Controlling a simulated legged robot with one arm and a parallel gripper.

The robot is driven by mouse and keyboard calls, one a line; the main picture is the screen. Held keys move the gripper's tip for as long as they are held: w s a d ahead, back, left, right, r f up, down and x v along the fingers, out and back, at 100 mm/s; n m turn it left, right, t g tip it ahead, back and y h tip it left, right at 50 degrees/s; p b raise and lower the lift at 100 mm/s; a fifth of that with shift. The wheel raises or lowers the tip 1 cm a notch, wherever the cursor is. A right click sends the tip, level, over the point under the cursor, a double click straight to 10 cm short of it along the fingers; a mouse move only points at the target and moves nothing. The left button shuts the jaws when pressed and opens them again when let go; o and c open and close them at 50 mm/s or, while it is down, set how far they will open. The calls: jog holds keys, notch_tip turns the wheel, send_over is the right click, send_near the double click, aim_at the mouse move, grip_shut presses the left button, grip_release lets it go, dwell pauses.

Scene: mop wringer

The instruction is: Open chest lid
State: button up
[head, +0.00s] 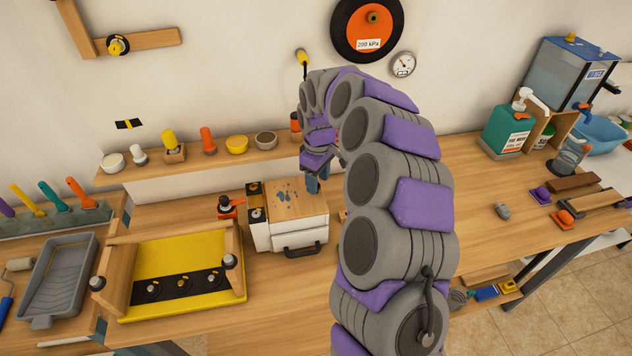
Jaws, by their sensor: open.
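A small white chest (309,236) with a wooden top marked by blue blotches (291,196) stands on the workbench, left of my arm. Its lid looks shut. A dark handle (303,250) is on its front, and dark round fittings show on its left side. My gripper (313,187) is at the end of my curled grey and purple arm, over the right back part of the lid. It is open and small in view. I cannot tell whether it touches the lid. My arm hides the bench right of the chest.
A yellow board in a wooden frame (176,259) and a grey paint tray (60,272) lie to the left. A shelf with several knobs (237,157) runs behind the chest. A green pump bottle (507,130) stands at right. The bench between my arm and that bottle is mostly clear.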

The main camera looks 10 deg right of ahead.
jog(key=shift+d+f, duration=0.2)
jog(key=shift+f, duration=0.15)
jog(key=shift+a, duration=0.85)
jog(key=shift+c, duration=1.7)
jog(key=shift+d, duration=0.5)
jog(key=c, duration=0.5)
jog(key=shift+a, duration=0.15)
grip_shut()
